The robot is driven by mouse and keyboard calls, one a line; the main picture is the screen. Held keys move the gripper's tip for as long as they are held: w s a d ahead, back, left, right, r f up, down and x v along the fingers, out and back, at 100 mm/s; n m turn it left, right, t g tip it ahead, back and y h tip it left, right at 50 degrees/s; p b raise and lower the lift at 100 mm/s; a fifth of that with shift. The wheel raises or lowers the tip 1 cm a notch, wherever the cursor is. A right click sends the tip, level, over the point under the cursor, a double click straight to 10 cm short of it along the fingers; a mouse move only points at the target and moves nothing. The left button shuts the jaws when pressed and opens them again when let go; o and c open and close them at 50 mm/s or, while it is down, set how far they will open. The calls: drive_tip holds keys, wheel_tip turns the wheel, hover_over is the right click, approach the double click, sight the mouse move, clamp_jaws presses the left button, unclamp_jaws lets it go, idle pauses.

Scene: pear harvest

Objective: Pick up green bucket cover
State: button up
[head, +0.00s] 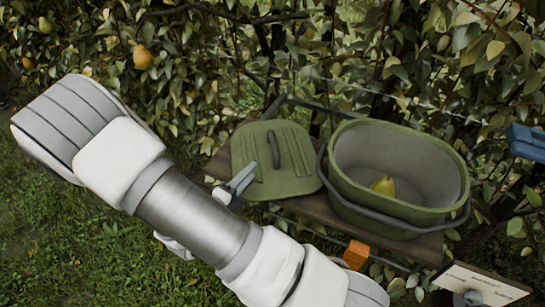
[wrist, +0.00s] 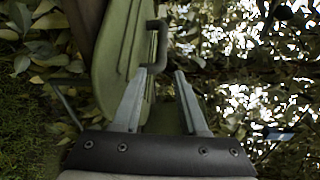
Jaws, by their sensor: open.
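The green bucket cover (head: 297,158) lies on a wooden plank, left of the bucket, with its dark handle (head: 273,150) on top. My gripper (head: 246,176) is over the left part of the cover, beside the handle, with nothing held. In the wrist view, the cover (wrist: 112,55) stands at the left and its handle (wrist: 161,42) is just beyond the fingertips. The two fingers (wrist: 160,74) are apart and the handle's lower end shows close to the gap between them. I cannot tell whether a finger touches the handle or cover.
A green bucket (head: 355,150) with a yellow pear (head: 383,186) inside stands right of the cover. An orange object (head: 356,254) is at the plank's front edge. A white sign (head: 485,285) is at lower right, a blue object (head: 527,142) at far right. Leafy branches rise behind.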

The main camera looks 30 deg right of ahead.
drive_tip(key=b, duration=0.2)
approach(274, 145)
drive_tip(key=w+d+f, duration=0.1)
drive_tip(key=d, duration=0.1)
drive_tip(key=w+d+f, duration=0.1)
drive_tip(key=w, duration=0.1)
drive_tip(key=shift+d+f, duration=0.1)
drive_tip(key=shift+d, duration=0.3)
drive_tip(key=shift+r+b+x, duration=0.15)
drive_tip(key=shift+b+x, duration=0.2)
drive_tip(key=shift+x, duration=1.15)
drive_tip(key=shift+r+b+x, duration=0.1)
drive_tip(key=shift+b+x, duration=0.25)
drive_tip(key=shift+x, duration=1.1)
drive_tip(key=shift+c, duration=0.4)
clamp_jaws()
